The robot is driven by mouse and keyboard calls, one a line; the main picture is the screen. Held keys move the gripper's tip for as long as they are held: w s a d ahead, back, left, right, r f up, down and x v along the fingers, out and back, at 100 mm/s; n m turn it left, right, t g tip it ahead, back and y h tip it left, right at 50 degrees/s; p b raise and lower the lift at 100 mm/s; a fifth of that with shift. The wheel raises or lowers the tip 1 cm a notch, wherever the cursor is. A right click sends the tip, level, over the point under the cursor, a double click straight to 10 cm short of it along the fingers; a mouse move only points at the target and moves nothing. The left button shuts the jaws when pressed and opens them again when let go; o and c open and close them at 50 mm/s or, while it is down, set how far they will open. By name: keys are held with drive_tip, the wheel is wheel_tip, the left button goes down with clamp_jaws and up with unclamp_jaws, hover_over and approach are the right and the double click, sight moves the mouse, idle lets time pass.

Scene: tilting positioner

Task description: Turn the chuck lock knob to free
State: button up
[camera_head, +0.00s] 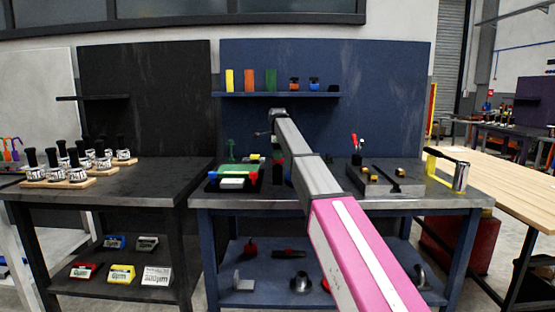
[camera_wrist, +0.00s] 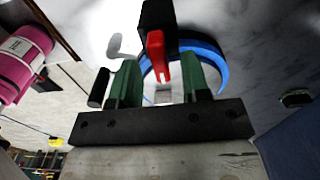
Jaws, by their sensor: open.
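In the wrist view a red part (camera_wrist: 157,55), apparently the chuck lock knob, sticks out below a black block (camera_wrist: 158,15). A blue ring (camera_wrist: 214,62) curves behind it. My gripper (camera_wrist: 163,82) is open, with one green finger on each side of the red part. Gaps show between the red part and both fingers, and nothing is held. I cannot tell the knob's lock setting. A pale crank-shaped piece (camera_wrist: 116,46) and a black cylinder (camera_wrist: 98,88) are left of the fingers. In the head view my arm hides most of the positioner and my gripper.
In the head view the blue bench (camera_head: 330,203) carries a tray with coloured blocks (camera_head: 233,178) left of my arm and a grey fixture plate (camera_head: 388,183) to the right. A shelf (camera_head: 300,95) runs behind. A dark bench (camera_head: 150,185) with black-handled tools stands left.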

drive_tip(key=shift+f, duration=0.75)
clamp_jaws()
